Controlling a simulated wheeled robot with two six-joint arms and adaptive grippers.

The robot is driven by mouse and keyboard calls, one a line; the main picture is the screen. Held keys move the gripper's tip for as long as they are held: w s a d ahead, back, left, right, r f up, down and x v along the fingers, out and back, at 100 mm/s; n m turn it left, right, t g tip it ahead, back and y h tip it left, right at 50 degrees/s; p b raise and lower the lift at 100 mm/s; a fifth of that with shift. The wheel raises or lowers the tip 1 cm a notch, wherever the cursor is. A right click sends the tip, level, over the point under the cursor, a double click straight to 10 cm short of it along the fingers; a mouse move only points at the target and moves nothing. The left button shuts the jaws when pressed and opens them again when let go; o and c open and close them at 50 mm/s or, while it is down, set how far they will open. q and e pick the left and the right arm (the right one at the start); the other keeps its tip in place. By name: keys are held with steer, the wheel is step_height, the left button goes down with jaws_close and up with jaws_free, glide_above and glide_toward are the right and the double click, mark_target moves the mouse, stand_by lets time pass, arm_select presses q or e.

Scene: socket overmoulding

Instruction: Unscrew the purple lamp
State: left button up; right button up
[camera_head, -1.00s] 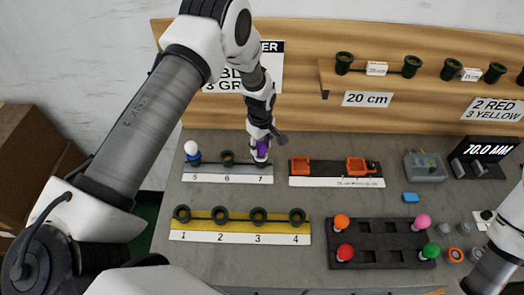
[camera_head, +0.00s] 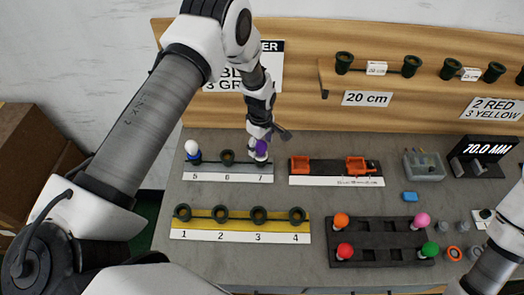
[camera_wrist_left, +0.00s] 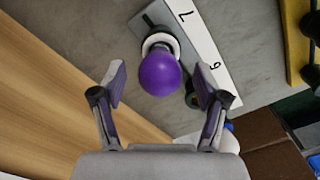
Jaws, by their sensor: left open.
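The purple lamp (camera_head: 261,147) stands at socket 7 on the grey strip with labels 5, 6 and 7. My left gripper (camera_head: 264,133) is just above it and partly covers it in the head view. In the left wrist view the purple lamp (camera_wrist_left: 160,74) lies beyond the gap between the open fingers of my left gripper (camera_wrist_left: 162,95), and neither finger appears to touch it. A white base shows under the purple bulb. Only a link of my right arm shows at the right edge; its gripper is out of view.
A white lamp (camera_head: 191,148) stands at socket 5, and socket 6 (camera_head: 227,157) is empty. A yellow strip (camera_head: 240,226) with empty sockets 1 to 4 is in front. A dark tray (camera_head: 382,240) holds orange, red, pink and green lamps. A wooden back panel (camera_head: 300,110) rises behind.

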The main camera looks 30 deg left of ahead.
arm_select(q)
steer(key=shift+f+m, duration=0.15)
steer(key=shift+m, duration=0.75)
steer(key=shift+m+b, duration=0.4)
steer(key=shift+m, duration=0.8)
steer(key=m, duration=0.2)
steer(key=shift+m+b, duration=0.3)
steer(key=shift+b, duration=0.1)
steer(key=shift+m, duration=1)
steer(key=m+b, duration=0.1)
steer(key=m, duration=0.7)
steer(key=shift+b, duration=0.35)
steer(key=m, duration=0.5)
steer(key=shift+b, duration=0.35)
steer(key=shift+c, duration=0.3)
